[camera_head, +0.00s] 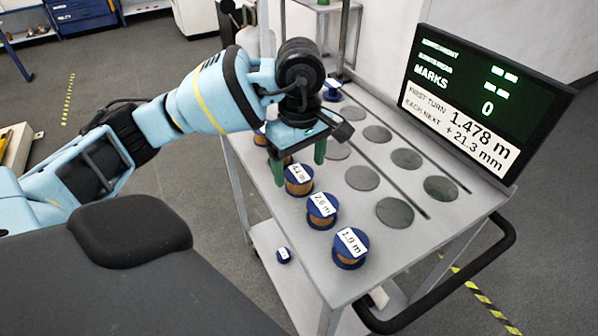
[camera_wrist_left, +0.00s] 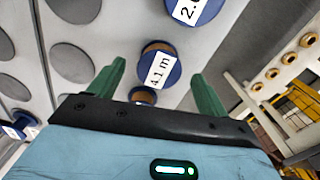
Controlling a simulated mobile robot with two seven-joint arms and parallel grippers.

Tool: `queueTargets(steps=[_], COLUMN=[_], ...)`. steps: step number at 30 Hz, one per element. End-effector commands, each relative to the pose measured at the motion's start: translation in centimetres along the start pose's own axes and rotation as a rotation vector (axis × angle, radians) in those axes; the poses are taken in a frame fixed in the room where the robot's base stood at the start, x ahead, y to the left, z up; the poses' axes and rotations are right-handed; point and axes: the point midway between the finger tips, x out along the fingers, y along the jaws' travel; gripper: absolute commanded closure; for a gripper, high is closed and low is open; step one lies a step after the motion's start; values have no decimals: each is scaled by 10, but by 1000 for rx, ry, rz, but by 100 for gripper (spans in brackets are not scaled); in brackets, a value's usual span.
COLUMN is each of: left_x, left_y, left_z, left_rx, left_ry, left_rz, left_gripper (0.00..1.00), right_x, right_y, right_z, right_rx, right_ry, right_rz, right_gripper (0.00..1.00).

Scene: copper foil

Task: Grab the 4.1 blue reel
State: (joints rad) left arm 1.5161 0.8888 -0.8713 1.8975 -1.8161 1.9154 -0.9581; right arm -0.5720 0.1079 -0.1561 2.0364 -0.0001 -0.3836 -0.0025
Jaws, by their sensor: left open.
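The 4.1 m blue reel (camera_head: 299,184), with copper-coloured winding and a white label, stands in the front row on the grey cart top, just beyond the 2.6 m reel. My left gripper (camera_head: 299,163) is open above it, with its green fingers pointing down. In the left wrist view the 4.1 m reel (camera_wrist_left: 158,68) lies between the two green fingers (camera_wrist_left: 158,88) in the picture, ahead of their tips. I see no contact with it. My right gripper is not in view.
The 2.6 m reel (camera_head: 321,210) and 1.9 m reel (camera_head: 350,248) stand nearer on the same row. Another reel (camera_head: 260,135) is partly hidden behind my gripper. Round discs (camera_head: 394,213) fill the right side. A display screen (camera_head: 485,100) borders the cart.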

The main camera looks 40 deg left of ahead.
Motion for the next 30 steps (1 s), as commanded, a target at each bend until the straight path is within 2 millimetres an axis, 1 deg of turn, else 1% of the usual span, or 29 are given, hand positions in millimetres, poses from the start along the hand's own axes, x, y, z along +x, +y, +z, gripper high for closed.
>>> queueTargets(steps=[3,6,9,15,26,27,30], left_x=[17,26,30,30,30,30,30], left_y=[-1,-1,0,0,0,0,0], left_z=[2,2,2,2,2,2,2], left_rx=[-1,-1,0,0,0,0,0], left_ry=[-1,0,-1,0,0,0,0], left_rz=[-1,-2,1,1,1,2,2], left_gripper=[23,23,23,23,70,71,71], right_x=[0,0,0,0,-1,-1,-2], right_y=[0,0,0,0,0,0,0], right_z=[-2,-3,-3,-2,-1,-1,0], right_rx=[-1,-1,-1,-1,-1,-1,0], right_ry=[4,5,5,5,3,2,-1], right_rz=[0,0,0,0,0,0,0], right_gripper=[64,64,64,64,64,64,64])
